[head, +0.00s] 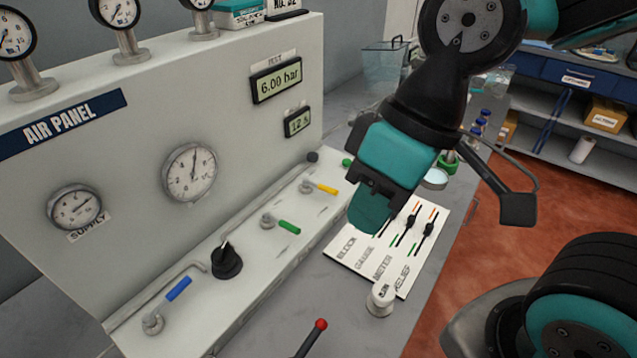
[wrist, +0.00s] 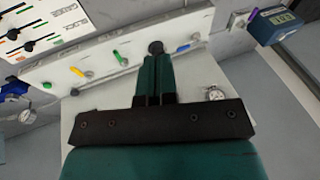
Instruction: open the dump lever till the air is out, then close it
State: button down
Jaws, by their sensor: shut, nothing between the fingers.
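The panel's bench carries small levers with a blue handle (head: 178,289), a green handle (head: 289,227) and a yellow handle (head: 326,189), plus a black knob (head: 227,262). No readable label shows which lever is the dump lever. A red-tipped lever (head: 320,324) stands at the bottom edge, its base cut off. The test display (head: 276,82) reads 6.00 bar. My gripper (head: 370,214) is shut and empty above the card with sliders. In the wrist view its fingers (wrist: 156,75) overlap the black knob (wrist: 155,47); contact cannot be told there.
The slider card (head: 345,250) lies right of the levers, with a white knob (head: 381,299) at its near corner. A round gauge (head: 190,172) and a supply gauge (head: 75,207) are on the upright panel. Shelves (head: 590,100) stand far right beyond open red floor.

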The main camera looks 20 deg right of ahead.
aim_at(320, 187)
jog(key=w+f+n+t+h+b, duration=0.1)
jog(key=w+f+n+h+b, duration=0.2)
jog(key=w+f+n, duration=0.2)
jog(key=w+f+n+h+b, duration=0.3)
jog(key=w+n, duration=0.9)
jog(key=w, duration=0.5)
notch_tip(320, 187, down, 3)
jog(key=shift+w+a+r+t+h, duration=0.1)
jog(key=shift+w+a+t+h, duration=0.3)
jog(key=shift+a+h, duration=0.1)
jog(key=shift+d, duration=0.1)
jog(key=p+x, duration=0.1)
jog(key=x, duration=0.8)
jog(key=shift+d+f, duration=0.15)
jog(key=shift+f, duration=0.15)
jog(key=d, duration=0.1)
jog(key=w+d+p, duration=0.1)
jog(key=shift+w+d+f, duration=0.3)
jog(key=shift+f, duration=0.1)
jog(key=shift+w+d+f, duration=0.15)
jog(key=shift+w+d, duration=0.1)
jog(key=shift+d, duration=0.1)
jog(key=shift+n, duration=0.3)
